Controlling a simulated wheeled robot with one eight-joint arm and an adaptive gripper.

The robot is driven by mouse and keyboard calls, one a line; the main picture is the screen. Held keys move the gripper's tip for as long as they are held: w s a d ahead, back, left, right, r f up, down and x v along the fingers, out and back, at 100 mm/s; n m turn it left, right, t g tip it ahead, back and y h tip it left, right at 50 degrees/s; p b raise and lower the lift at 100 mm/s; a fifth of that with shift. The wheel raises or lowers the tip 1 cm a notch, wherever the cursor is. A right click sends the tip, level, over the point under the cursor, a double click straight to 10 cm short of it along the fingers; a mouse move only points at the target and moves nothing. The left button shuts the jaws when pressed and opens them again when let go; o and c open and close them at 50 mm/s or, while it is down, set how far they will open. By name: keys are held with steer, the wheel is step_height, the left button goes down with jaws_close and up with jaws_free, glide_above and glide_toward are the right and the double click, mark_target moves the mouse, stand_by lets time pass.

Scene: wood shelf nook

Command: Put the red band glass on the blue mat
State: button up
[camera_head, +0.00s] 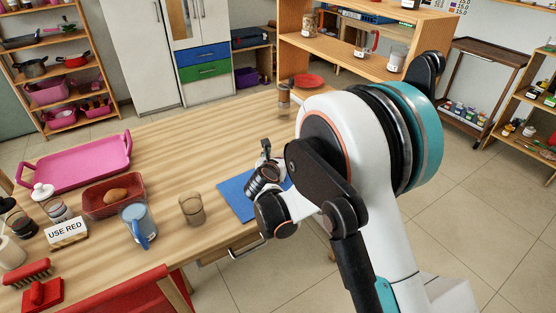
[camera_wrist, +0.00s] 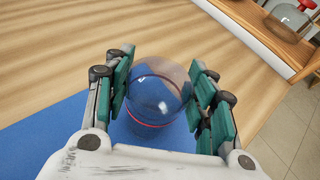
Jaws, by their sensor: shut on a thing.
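The red band glass (camera_wrist: 156,98) is clear, with a thin red ring around it. In the wrist view it sits between the green-padded fingers of my gripper (camera_wrist: 163,72), which is shut on it. The blue mat (camera_wrist: 42,142) lies under and beside the glass; whether the glass touches it I cannot tell. In the head view the blue mat (camera_head: 232,197) lies near the table's front edge, partly hidden by my arm. My gripper (camera_head: 264,160) is over its far side there, and the held glass is hidden.
A brownish glass (camera_head: 192,209) and a blue mug (camera_head: 138,224) stand left of the mat. Further left are a red bin (camera_head: 98,207), a pink tray (camera_head: 98,177) and a "USE RED" sign (camera_head: 67,233). A tall glass (camera_head: 284,102) stands at the back. The table's middle is clear.

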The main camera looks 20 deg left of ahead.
steer(key=o, duration=1.5)
steer(key=shift+o, duration=0.2)
steer(key=shift+r, duration=0.1)
steer(key=shift+s+r, duration=0.15)
steer(key=shift+s, duration=0.2)
steer(key=p+v, duration=0.3)
steer(key=v, duration=0.8)
steer(key=shift+s, duration=0.2)
